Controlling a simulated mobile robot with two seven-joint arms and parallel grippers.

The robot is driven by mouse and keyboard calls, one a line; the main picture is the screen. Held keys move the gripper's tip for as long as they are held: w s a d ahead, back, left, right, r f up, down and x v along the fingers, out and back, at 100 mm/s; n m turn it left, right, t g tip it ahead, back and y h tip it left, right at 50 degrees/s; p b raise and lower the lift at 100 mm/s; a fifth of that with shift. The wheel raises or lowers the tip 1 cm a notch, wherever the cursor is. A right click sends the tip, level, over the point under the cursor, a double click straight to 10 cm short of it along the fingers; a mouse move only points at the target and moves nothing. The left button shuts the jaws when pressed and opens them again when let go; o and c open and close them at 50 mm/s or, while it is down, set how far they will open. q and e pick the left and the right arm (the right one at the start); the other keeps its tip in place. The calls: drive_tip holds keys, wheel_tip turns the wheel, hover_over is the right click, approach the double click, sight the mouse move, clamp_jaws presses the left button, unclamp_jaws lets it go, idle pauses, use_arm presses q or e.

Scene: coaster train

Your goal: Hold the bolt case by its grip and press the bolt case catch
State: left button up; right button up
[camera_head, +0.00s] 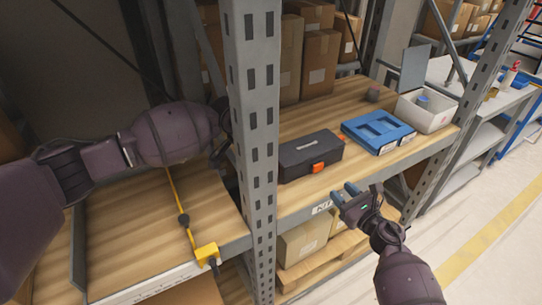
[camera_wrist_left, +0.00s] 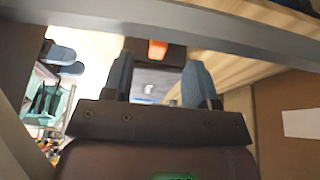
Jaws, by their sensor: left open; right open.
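The bolt case, a dark grey box (camera_head: 296,160), lies on the wooden shelf right of the rack post. An orange catch (camera_head: 318,167) shows on its front side, and its top has a low grip (camera_head: 305,143). In the left wrist view an orange part (camera_wrist_left: 157,48) shows against a dark body, beyond the fingers. My left gripper (camera_wrist_left: 160,80) is open and empty, apart from the case; in the head view the post partly hides it. My right gripper (camera_head: 344,192) is open and empty, in front of the shelf edge, below and right of the case.
The grey rack post (camera_head: 258,130) stands between my left arm and the case. A blue tray (camera_head: 377,130) and a white bin (camera_head: 428,110) sit right of the case. Cardboard boxes (camera_head: 320,60) stand behind. A yellow device (camera_head: 206,254) sits on the left shelf edge.

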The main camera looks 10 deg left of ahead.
sight(290, 174)
use_arm(q)
drive_tip(key=x, duration=0.7)
drive_tip(key=shift+w+d+f, duration=0.1)
drive_tip(key=shift+d+f, duration=0.05)
drive_tip(key=shift+f, duration=0.15)
